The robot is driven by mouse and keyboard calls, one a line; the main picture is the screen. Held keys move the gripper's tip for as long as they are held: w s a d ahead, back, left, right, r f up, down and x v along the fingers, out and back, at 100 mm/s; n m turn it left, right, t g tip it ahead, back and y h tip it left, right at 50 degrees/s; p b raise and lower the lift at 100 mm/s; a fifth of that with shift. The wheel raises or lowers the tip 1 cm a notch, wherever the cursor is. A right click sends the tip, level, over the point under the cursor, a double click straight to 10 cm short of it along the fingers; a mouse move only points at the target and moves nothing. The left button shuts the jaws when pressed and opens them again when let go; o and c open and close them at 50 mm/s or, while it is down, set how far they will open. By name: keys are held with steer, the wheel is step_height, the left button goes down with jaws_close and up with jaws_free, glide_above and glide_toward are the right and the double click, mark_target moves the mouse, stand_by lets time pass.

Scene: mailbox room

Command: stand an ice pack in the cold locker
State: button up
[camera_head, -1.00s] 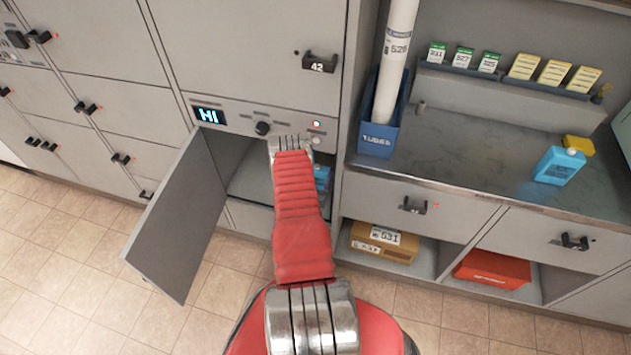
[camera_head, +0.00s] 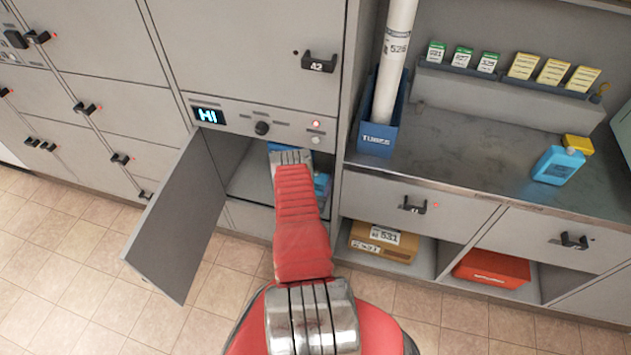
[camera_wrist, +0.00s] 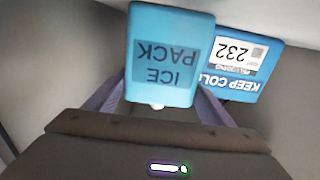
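A light-blue ice pack (camera_wrist: 170,55) with its label upside down in the wrist view sits between the fingers of my gripper (camera_wrist: 160,100), which look closed on its sides. The fingertips are hidden behind it. In the head view, my arm reaches into the open cold locker (camera_head: 248,175), and the held ice pack (camera_head: 278,147) shows as a blue sliver at the opening. My arm hides the gripper there. A blue KEEP COLD box (camera_wrist: 240,58) marked 232 is beside the pack in the wrist view; part of it (camera_head: 322,182) shows inside the locker.
The locker door (camera_head: 180,220) hangs open to the left. The panel above shows HI (camera_head: 208,115). A parcel (camera_head: 383,243) lies below.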

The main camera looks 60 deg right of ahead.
steer(key=o, duration=0.4)
steer(key=shift+r, duration=0.1)
steer(key=a, duration=0.4)
steer(key=s+a, duration=0.1)
steer(key=a, duration=0.3)
steer(key=s+a, duration=0.1)
steer(key=a, duration=0.3)
steer(key=shift+d, duration=0.1)
steer(key=shift+w, duration=0.15)
stand_by(0.5)
